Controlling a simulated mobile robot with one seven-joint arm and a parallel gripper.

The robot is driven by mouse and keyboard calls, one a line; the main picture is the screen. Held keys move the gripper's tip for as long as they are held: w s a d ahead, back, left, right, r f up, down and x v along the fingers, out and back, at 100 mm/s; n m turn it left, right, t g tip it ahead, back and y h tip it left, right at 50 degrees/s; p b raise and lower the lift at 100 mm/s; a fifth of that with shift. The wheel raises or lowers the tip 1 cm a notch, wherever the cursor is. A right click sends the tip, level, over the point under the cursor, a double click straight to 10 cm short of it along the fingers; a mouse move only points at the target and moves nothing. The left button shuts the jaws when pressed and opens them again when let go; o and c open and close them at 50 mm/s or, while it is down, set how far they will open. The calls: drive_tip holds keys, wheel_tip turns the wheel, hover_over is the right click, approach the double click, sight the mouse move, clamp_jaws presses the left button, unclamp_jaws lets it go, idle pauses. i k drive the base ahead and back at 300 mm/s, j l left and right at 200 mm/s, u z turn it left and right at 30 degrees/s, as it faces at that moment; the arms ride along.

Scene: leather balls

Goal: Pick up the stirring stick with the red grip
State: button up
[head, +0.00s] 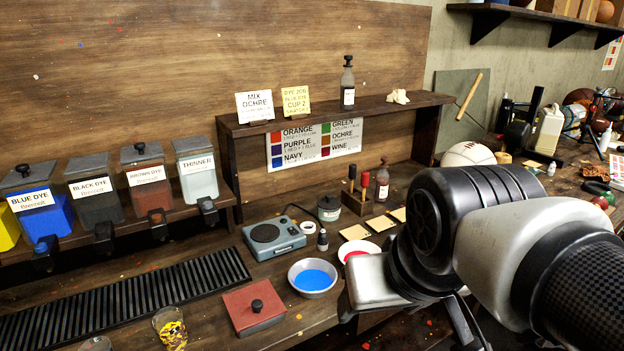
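The stirring stick with the red grip (365,180) stands upright in a small wooden holder (355,203) on the bench, below the colour chart. A similar stick with a black grip (351,173) stands just left of it in the same holder. A brown bottle (382,180) with a dark cap stands close at its right. My gripper (372,288) is in the right foreground, nearer the camera than the holder and apart from it. Its fingers are not clear from this angle, so I cannot see whether they are open.
Pale square swatches (361,232) lie close by. A raised shelf (340,109) overhangs behind. A white ball (468,154) sits at right.

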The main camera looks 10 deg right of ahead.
sight(365, 176)
drive_tip(key=l+z, duration=0.25)
drive_tip(key=u, duration=1.65)
drive_tip(key=z, duration=1.65)
drive_tip(key=i+l+u, duration=0.3)
drive_tip(key=i+l, duration=0.2)
drive_tip(key=l, duration=0.2)
drive_tip(key=i+l+u, duration=0.15)
drive_tip(key=l, duration=0.2)
drive_tip(key=i+l+u, duration=0.15)
drive_tip(key=l, duration=0.3)
drive_tip(key=i+j, duration=0.05)
drive_tip(key=i, duration=0.05)
